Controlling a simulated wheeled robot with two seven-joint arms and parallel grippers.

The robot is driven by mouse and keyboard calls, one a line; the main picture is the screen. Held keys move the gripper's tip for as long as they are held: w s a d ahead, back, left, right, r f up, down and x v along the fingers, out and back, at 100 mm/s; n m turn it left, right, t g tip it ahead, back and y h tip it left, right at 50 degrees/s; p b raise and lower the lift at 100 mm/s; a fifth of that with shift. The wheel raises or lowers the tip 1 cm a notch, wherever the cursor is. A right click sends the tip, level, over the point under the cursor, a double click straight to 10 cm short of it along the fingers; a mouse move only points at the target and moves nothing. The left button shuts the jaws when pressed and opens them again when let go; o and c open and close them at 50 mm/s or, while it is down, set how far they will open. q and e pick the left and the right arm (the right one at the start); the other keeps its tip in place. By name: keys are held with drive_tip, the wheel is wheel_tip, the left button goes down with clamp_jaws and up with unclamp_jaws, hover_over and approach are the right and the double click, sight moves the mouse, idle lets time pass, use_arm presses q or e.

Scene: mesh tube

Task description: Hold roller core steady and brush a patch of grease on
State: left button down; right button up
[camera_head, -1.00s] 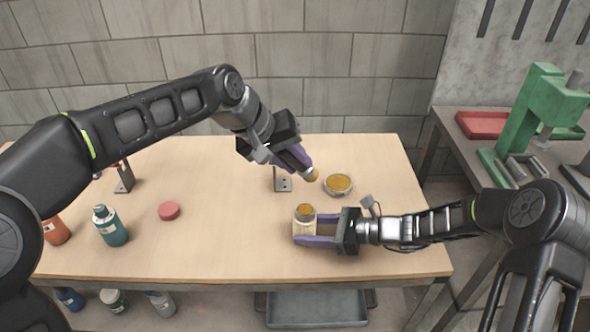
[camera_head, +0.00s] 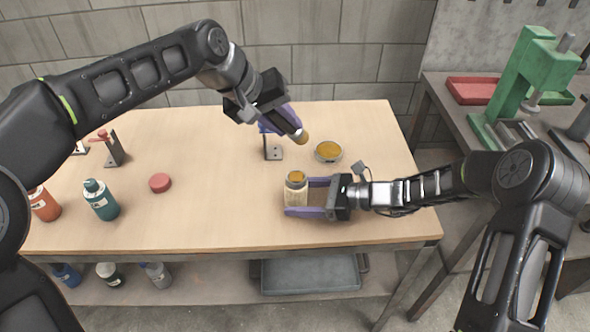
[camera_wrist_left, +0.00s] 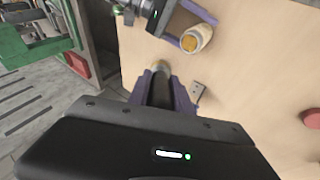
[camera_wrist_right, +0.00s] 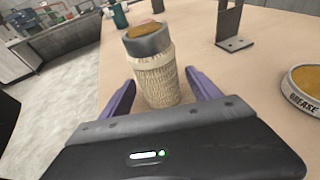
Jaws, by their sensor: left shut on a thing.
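The roller core (camera_head: 296,192) stands upright on the table, a cream mesh-textured tube with a grey collar and amber-brown top. It also shows in the right wrist view (camera_wrist_right: 157,78). My right gripper (camera_head: 304,197) is open around its lower part, with gaps to both fingers in the right wrist view. My left gripper (camera_head: 287,120) is shut on the brush, whose amber tip (camera_head: 302,137) points down to the right, above the table and apart from the roller core. The handle is mostly hidden by the fingers. The round grease tin (camera_head: 328,151) lies right of the brush tip.
A metal bracket (camera_head: 272,152) stands beneath the left gripper. A red disc (camera_head: 160,182), a teal bottle (camera_head: 101,200) and an orange bottle (camera_head: 43,204) are at left. A green press (camera_head: 525,85) is on the right bench. The table's front middle is clear.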

drive_tip(key=shift+d, duration=0.1)
drive_tip(key=v, duration=1.2)
use_arm(q)
drive_tip(key=shift+s, duration=0.1)
use_arm(e)
drive_tip(key=shift+s, duration=0.15)
